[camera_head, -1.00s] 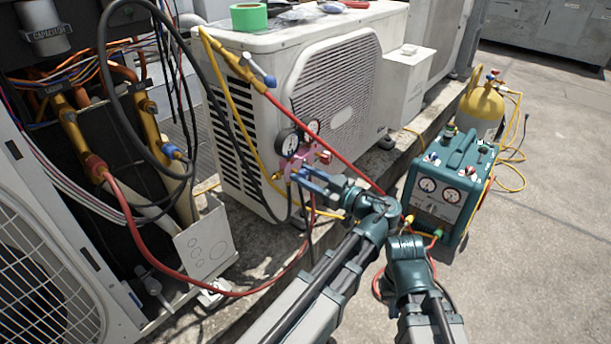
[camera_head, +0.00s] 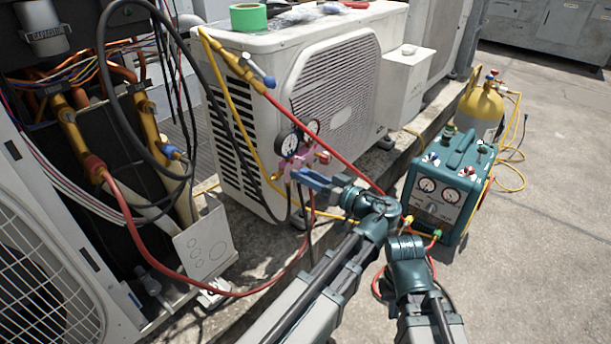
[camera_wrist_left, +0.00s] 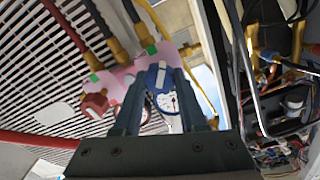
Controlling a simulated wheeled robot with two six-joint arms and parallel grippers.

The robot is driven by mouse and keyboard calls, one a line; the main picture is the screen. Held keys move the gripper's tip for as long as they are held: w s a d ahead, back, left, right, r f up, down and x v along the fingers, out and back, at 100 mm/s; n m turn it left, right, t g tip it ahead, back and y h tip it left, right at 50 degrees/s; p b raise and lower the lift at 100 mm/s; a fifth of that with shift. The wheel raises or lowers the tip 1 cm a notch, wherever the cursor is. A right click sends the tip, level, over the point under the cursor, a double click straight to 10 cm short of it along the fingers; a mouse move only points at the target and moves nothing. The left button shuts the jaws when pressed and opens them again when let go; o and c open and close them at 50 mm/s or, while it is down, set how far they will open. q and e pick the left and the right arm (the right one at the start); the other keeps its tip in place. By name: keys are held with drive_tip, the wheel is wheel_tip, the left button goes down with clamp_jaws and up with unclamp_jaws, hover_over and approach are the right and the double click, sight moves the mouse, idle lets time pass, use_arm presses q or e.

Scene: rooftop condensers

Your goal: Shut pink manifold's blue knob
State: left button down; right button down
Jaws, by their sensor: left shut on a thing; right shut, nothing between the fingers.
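The pink manifold (camera_head: 302,160) hangs in front of the white condenser, with two round gauges above it in the head view. In the left wrist view the manifold (camera_wrist_left: 128,85) carries a red knob (camera_wrist_left: 96,103) at left and the blue knob (camera_wrist_left: 159,75) at right. My left gripper (camera_head: 297,176) reaches the manifold from the right. In the wrist view its fingers (camera_wrist_left: 160,88) are shut on the blue knob, one on each side. The knob is partly hidden behind the fingers. My right arm shows at lower right, but I see no fingers of its gripper.
Red and yellow hoses run around the manifold. The white condenser (camera_head: 240,75) stands behind it. A teal recovery machine (camera_head: 452,185) and a yellow cylinder (camera_head: 483,102) stand at right. An opened unit with wires and a black hose (camera_head: 103,60) is at left. Concrete at right is open.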

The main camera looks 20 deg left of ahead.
use_arm(q)
drive_tip(key=shift+m, duration=0.8)
drive_tip(key=shift+c, duration=2.3)
unclamp_jaws()
drive_tip(key=shift+d, duration=0.1)
